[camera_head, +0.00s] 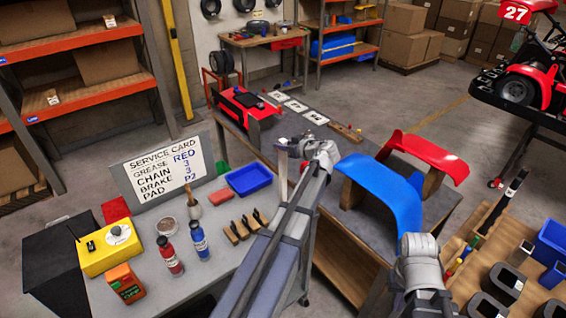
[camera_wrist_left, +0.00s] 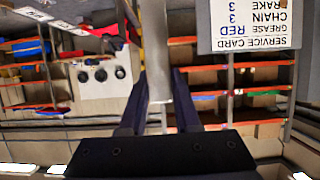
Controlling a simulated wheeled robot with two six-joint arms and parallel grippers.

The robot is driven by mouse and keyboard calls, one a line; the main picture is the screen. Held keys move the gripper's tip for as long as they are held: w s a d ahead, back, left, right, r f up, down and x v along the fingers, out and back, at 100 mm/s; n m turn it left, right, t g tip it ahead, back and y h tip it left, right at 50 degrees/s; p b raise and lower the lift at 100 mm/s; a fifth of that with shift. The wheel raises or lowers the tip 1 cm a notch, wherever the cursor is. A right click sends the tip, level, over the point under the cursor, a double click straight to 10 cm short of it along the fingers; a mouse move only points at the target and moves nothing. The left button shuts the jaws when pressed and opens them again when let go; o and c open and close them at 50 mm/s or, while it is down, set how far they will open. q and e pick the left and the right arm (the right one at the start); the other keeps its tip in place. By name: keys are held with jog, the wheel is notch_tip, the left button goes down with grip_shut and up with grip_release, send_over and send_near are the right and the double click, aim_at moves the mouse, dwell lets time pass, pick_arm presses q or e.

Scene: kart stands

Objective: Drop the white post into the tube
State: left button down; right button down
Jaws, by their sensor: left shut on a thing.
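My left gripper (camera_head: 290,150) is raised over the workbench in the head view, near its middle. In the left wrist view its two dark fingers (camera_wrist_left: 160,115) are shut on the white post (camera_wrist_left: 155,50), a pale, smooth rod that runs up out of the frame. In the head view the post (camera_head: 283,172) is a thin pale upright piece under the gripper, partly hidden by my arm. I cannot pick out the tube for certain. My right wrist (camera_head: 418,265) shows at the lower right, but its fingertips cannot be made out.
A service card (camera_head: 165,165), a blue tray (camera_head: 249,179), a red bottle (camera_head: 170,257) and a blue bottle (camera_head: 199,240) stand left of my left arm. Blue (camera_head: 385,190) and red (camera_head: 428,155) curved fenders stand to its right. Dark grey blocks (camera_head: 505,283) with openings sit lower right.

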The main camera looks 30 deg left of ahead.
aim_at(285, 154)
pick_arm(q)
jog(key=shift+f, duration=0.15)
notch_tip(285, 154, down, 4)
jog(key=b, duration=0.3)
jog(key=shift+r, duration=0.25)
jog(key=shift+f+b, duration=0.15)
jog(key=shift+b, duration=0.25)
jog(key=c, duration=0.6)
grip_release()
